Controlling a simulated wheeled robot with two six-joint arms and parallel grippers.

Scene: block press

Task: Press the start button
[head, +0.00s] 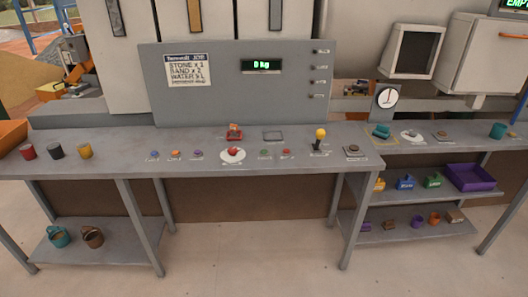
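Several small buttons sit in a row on the grey bench top (110,160): a blue button (154,153), an orange button (175,153), a purple button (197,153), a large red button (233,151) on a white disc, a green button (264,152) and a small red button (286,151). Their labels are too small to read, so I cannot tell which one is marked start. A lever with a yellow knob (320,133) stands to their right. Neither of my grippers is in view.
Red, black and yellow cups (84,151) stand at the bench's left. A panel (200,104) behind has a job sheet (187,70) and a green display (262,65) reading about 0 kg. A purple tray (470,177) sits on the right shelf. The floor in front is clear.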

